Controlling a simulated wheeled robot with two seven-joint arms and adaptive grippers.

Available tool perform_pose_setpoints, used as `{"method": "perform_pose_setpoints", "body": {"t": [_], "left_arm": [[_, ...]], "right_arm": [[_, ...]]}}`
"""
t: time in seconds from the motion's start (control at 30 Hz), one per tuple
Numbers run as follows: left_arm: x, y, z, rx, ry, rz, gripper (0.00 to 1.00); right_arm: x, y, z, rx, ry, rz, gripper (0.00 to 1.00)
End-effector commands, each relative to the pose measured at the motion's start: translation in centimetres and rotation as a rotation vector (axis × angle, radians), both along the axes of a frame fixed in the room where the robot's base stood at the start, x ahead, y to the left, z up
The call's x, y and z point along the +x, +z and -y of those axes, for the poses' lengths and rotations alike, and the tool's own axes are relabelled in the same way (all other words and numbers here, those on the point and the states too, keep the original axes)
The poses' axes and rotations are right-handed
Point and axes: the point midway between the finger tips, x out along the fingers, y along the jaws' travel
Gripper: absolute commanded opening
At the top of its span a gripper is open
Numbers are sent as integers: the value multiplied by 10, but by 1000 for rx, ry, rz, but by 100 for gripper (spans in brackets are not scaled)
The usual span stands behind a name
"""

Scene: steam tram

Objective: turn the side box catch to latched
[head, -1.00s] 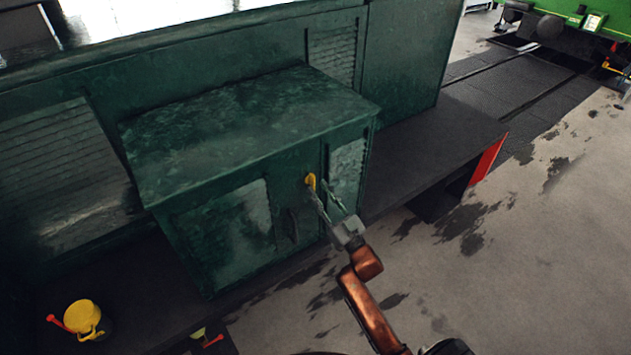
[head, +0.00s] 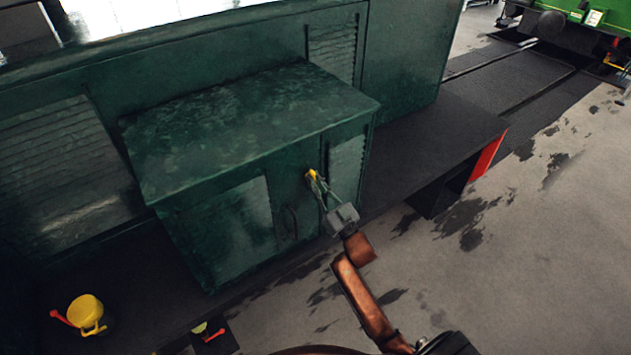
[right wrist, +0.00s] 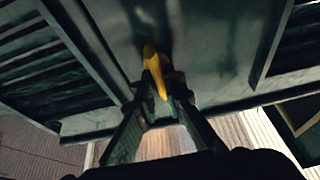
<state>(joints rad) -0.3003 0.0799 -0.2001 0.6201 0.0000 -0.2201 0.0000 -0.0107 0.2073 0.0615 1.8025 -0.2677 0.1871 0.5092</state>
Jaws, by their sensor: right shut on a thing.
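The side box (head: 225,195) is a dark green metal box on the dark running board. Its catch (head: 312,174) is a small yellow handle high on the front face, right of the dark door handle. My right gripper (head: 317,183) is at the catch, its fingers shut on it. In the right wrist view the yellow catch (right wrist: 155,70) sits between the two fingertips (right wrist: 157,88), its near end pinched. Part of the catch is hidden by the fingers. My left gripper is not in view.
A yellow can (head: 85,313) with a red part stands at lower left. A small item with a red handle (head: 214,336) lies at the bottom. The running board (head: 430,150) continues right of the box to a red end (head: 487,156). Open floor (head: 530,260) lies at right.

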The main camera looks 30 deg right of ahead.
Motion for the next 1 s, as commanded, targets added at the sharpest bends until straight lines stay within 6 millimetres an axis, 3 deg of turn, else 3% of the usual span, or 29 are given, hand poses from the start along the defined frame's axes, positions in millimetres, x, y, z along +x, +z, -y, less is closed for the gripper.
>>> {"method": "perform_pose_setpoints", "body": {"t": [0.53,1.0], "left_arm": [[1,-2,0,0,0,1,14],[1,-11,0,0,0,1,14]], "right_arm": [[0,0,0,-66,1,5,0],[0,-1,-2,-446,2,35,0]]}}
